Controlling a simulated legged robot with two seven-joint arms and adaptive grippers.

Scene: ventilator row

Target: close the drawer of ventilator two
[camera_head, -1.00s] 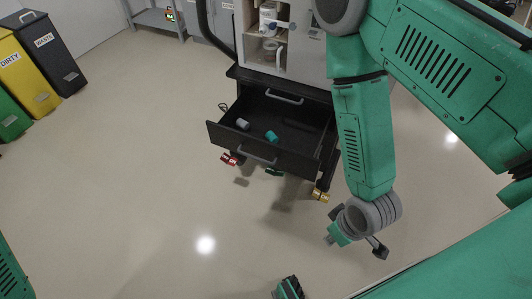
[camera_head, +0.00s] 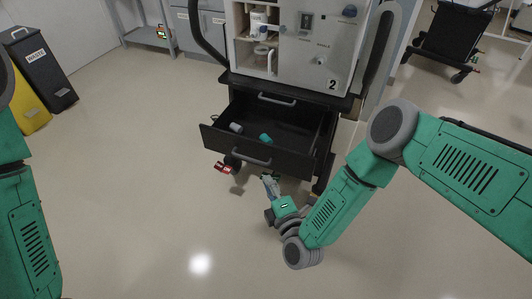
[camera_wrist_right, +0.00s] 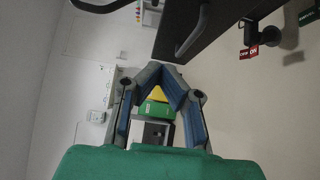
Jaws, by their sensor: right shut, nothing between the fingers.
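Ventilator two (camera_head: 318,55), marked "2", stands upper centre in the head view. Its black drawer (camera_head: 218,137) is pulled open toward me, with a grey bar handle (camera_head: 252,160) on the front. A pale cylinder (camera_head: 236,127) and a teal item (camera_head: 265,138) lie inside. My right gripper (camera_head: 268,179) is shut and empty, in front of the drawer near the right part of its front panel. In the right wrist view its fingertips (camera_wrist_right: 164,69) meet, and the drawer front (camera_wrist_right: 222,22) and handle (camera_wrist_right: 193,34) show above them, apart. My left arm shows at the left; its gripper is out of frame.
A red-tagged caster (camera_head: 224,167) is under the cart's left side. A black waste bin (camera_head: 38,68) and a yellow bin (camera_head: 35,117) stand far left. A black cart (camera_head: 448,45) stands at upper right. The floor before the drawer is open.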

